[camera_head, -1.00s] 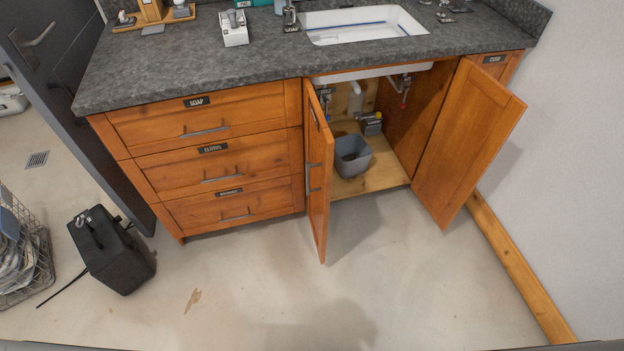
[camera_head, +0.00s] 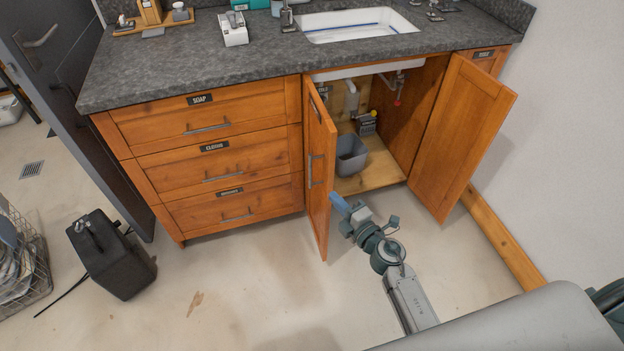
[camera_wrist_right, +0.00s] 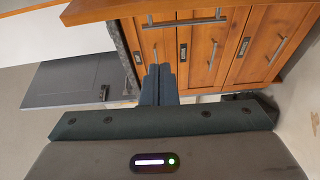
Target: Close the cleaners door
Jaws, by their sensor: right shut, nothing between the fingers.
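Two orange cabinet doors stand open below the sink. The left door (camera_head: 321,178) sticks out toward me, its handle on the face turned to the drawers. The right door (camera_head: 464,135) stands open at an angle near the wall. I cannot read which one is labelled cleaners. My right gripper (camera_head: 337,201) is shut and empty, its tips close to the left door's free edge on the cabinet-opening side; I cannot tell if they touch. In the right wrist view the shut fingers (camera_wrist_right: 160,84) point toward orange fronts. My left gripper is not in view.
A grey bin (camera_head: 351,155) and a small box sit inside the cabinet. Labelled drawers (camera_head: 216,160) are shut on the left. A black container (camera_head: 112,255) and a wire basket (camera_head: 25,258) stand on the floor at left. Floor before the drawers is clear.

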